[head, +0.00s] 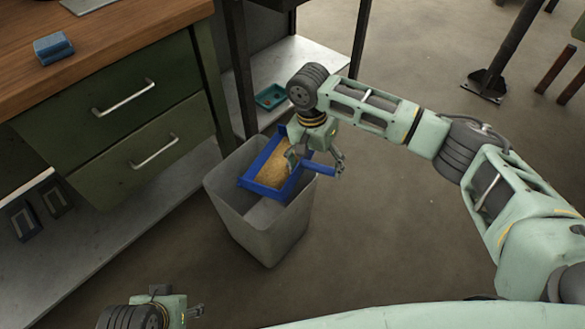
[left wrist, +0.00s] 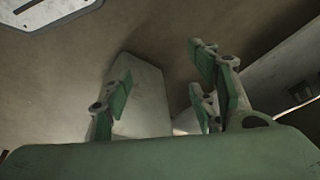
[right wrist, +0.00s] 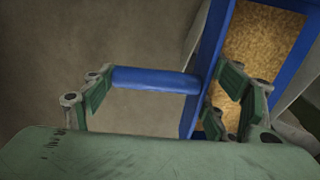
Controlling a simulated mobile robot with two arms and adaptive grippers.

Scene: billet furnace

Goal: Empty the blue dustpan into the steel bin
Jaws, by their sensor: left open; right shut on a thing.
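The blue dustpan (head: 265,182) holds a layer of tan, grainy debris (head: 276,173). It is over the mouth of the steel bin (head: 262,232), slightly tilted, with the debris still in the pan. My right gripper (head: 318,166) is shut on the dustpan's blue handle (right wrist: 155,80), which lies between the fingers in the right wrist view. Whether the pan touches the bin rim I cannot tell. My left gripper (head: 194,312) is open and empty at the bottom left of the head view. The bin also shows in the left wrist view (left wrist: 148,98).
A green drawer cabinet (head: 120,120) with a wooden top stands left of the bin. A blue sponge (head: 53,47) lies on that top. A teal tray (head: 270,97) sits on a low shelf behind the bin. The floor to the right is clear beneath my right arm.

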